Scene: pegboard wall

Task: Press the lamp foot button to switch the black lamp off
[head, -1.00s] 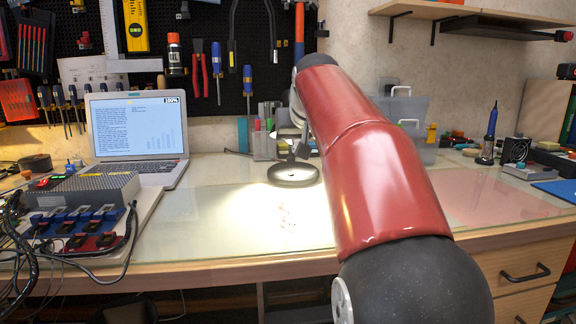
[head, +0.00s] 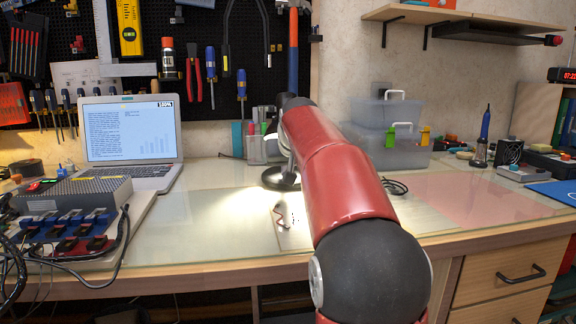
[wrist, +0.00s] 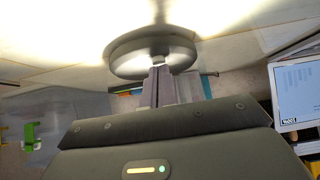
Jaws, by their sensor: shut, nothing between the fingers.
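The black lamp's round foot (head: 276,181) stands on the desk just beyond my arm. Its upper parts are hidden behind my arm in the head view. A bright pool of light lies on the desk in front of it. The foot button is not clearly distinguishable.
A laptop (head: 130,130) stands to the left, with a power box (head: 75,192) and cables before it. Clear storage boxes (head: 390,140) stand behind to the right. A pen holder (head: 258,148) is close behind the lamp. The front desk middle is mostly clear.

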